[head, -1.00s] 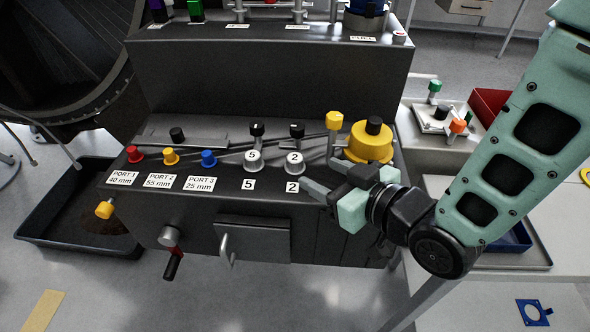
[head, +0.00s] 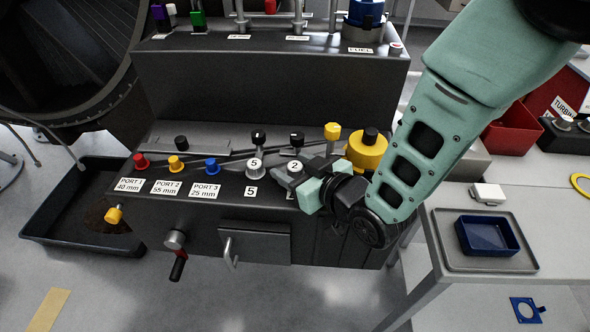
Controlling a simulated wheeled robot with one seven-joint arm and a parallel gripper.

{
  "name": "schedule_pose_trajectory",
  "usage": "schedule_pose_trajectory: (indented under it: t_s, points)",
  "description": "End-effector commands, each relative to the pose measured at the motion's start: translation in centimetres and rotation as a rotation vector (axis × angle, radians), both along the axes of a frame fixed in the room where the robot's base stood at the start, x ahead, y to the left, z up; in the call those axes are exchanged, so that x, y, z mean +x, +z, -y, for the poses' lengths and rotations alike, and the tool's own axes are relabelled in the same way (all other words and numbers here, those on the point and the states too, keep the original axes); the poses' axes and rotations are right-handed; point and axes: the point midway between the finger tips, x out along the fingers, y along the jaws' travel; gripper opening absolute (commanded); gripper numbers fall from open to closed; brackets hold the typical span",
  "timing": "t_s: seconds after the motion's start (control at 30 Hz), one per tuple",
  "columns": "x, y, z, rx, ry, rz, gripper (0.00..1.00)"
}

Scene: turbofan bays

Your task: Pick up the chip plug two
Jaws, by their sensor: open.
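Chip plug two is the pale round plug marked 2 (head: 293,166), with a black knob above it, on the sloped front shelf of the dark bench. My gripper (head: 299,173) is open, with its fingers close beside the plug. One finger partly covers the plug's lower side and the label below it. I cannot tell whether the fingers touch the plug. The similar plug marked 5 (head: 255,168) sits just to the left, clear of my gripper.
Red (head: 140,162), yellow (head: 176,164) and blue (head: 211,166) plugs sit at the left. A large yellow cap (head: 367,152) stands close to the right of my gripper. A blue tray (head: 487,246) lies on the white table at right. A handle (head: 229,252) sticks out below.

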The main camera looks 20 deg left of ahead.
Motion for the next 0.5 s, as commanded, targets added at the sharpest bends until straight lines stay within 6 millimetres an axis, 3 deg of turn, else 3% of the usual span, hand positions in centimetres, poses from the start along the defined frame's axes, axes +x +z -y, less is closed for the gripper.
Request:
schedule_pose_trajectory:
  t_s: [0.03,0.17,0.2,0.5]
  points:
    - [0.0,0.0,0.01,0.0,0.0,0.0,0.45]
    - [0.0,0.02,0.02,0.0,0.0,0.0,0.09]
    - [0.0,0.02,0.02,0.0,0.0,0.0,0.05]
    - [0.0,0.14,0.01,0.001,0.0,0.001,0.05]
